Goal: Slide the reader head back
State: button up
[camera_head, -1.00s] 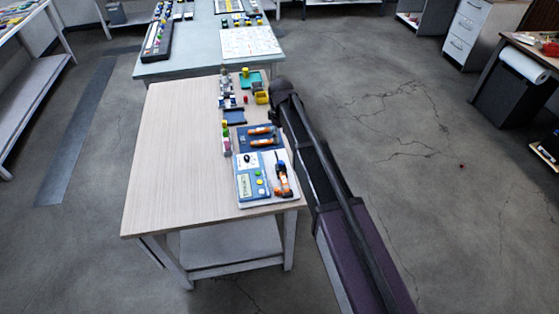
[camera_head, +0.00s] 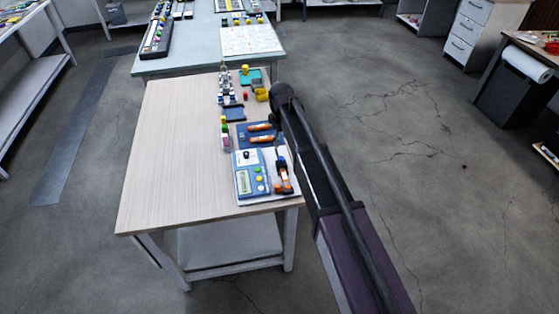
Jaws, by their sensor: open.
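A blue and pale instrument panel (camera_head: 243,184) lies at the table's front right corner, with a display, a dark knob and coloured buttons. An orange and black device (camera_head: 283,181) stands on its right part, close to my arm. It may be the reader head, but it is too small to be sure. My arm comes up from the lower right and ends in view at a dark rounded joint beside the table's right edge. My gripper cannot be made out; the arm may hide it.
A blue tray (camera_head: 249,138) with two orange pieces lies behind the panel. Small coloured parts and a yellow block (camera_head: 262,95) are further back. The left half of the wooden table (camera_head: 170,150) is bare. A pale blue-grey table (camera_head: 196,55) stands behind it.

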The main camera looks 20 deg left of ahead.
aim_at(281, 158)
jog(key=shift+f+b, duration=4.45)
jog(key=shift+f, duration=0.3)
jog(key=shift+c, duration=0.2)
grip_shut()
